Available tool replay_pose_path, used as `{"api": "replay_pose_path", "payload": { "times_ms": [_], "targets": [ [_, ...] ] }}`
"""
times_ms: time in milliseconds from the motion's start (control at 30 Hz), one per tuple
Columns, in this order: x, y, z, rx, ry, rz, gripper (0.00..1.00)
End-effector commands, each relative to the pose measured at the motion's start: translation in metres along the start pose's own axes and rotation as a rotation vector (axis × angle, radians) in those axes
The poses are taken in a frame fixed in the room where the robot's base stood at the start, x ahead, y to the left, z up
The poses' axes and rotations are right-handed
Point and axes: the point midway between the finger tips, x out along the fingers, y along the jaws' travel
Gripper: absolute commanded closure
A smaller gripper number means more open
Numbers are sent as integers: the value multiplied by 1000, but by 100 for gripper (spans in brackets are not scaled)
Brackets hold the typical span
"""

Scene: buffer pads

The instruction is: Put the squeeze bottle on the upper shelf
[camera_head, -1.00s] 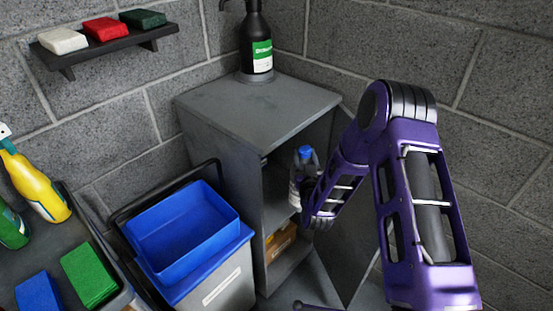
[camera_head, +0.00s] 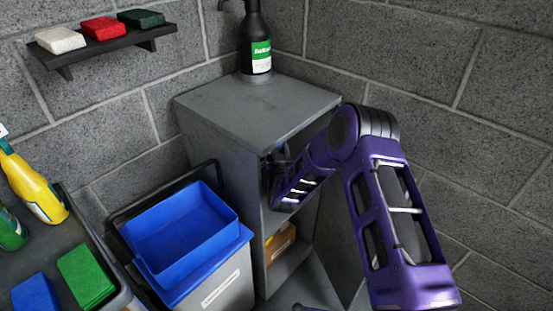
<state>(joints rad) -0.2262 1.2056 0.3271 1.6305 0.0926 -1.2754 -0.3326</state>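The grey cabinet (camera_head: 225,130) stands open at the front in the corner, with an upper and a lower compartment. My purple arm reaches into the upper compartment, above the middle shelf (camera_head: 285,220). My gripper (camera_head: 277,165) is mostly hidden inside by the arm and the cabinet's side wall, so its fingers cannot be made out. The squeeze bottle is not visible now; a bottle with a blue cap showed at my gripper a second ago.
A brown box (camera_head: 281,243) is in the lower compartment. A black pump bottle (camera_head: 256,45) stands on the cabinet top. A blue bucket (camera_head: 185,230) is left of the cabinet. A cart at far left holds a yellow bottle (camera_head: 35,185) and sponges. A wall shelf (camera_head: 110,48) holds three pads.

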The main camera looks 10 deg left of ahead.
Motion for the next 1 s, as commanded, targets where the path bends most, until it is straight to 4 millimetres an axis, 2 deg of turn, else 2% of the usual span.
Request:
{"api": "replay_pose_path", "payload": {
  "times_ms": [267,533,867,900,1000],
  "targets": [
    [1,0,13,1,6,2,100],
    [2,-2,48,2,5,2,100],
    [4,-2,50,1,6,1,100],
    [3,-2,52,1,2,1,45],
    [3,-2,51,1,2,1,28]
  ]
}}
